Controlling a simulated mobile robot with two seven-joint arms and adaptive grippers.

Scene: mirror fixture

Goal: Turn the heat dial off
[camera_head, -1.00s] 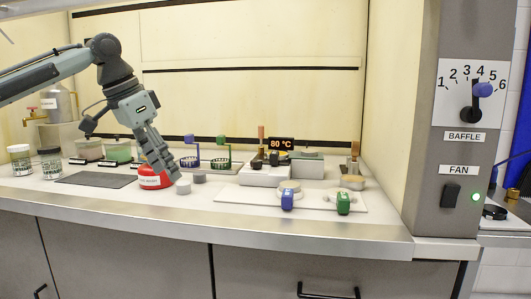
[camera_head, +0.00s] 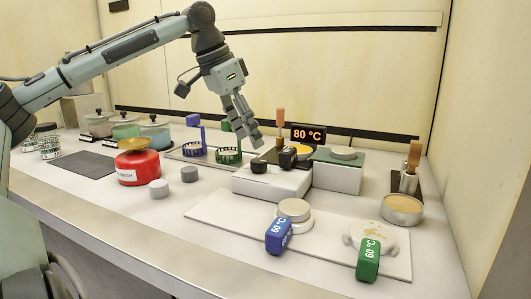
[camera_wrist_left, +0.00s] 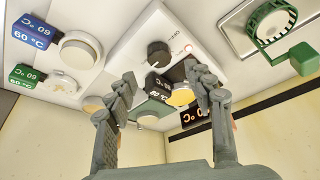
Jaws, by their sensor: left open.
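A white hotplate unit (camera_head: 268,183) stands on the bench with a black dial (camera_head: 258,165) on its front and a second dark knob-like part (camera_head: 287,158) beside it. An orange display (camera_head: 308,135) behind reads 80 °C. My left gripper (camera_head: 256,140) is open and empty, just above and behind the black dial, apart from it. In the left wrist view the black dial (camera_wrist_left: 158,53) shows beyond the gap between the open fingers (camera_wrist_left: 160,74), with an on/off marking and a small red light (camera_wrist_left: 188,48) beside it. The dial's exact setting is too small to read.
A blue 60 °C tag (camera_head: 279,236) and a green 60 °C tag (camera_head: 368,259) stand with dishes on a white board (camera_head: 222,218) in front. A red container (camera_head: 138,166) and grey cylinders are at left. Wooden-handled tools stand behind and at right.

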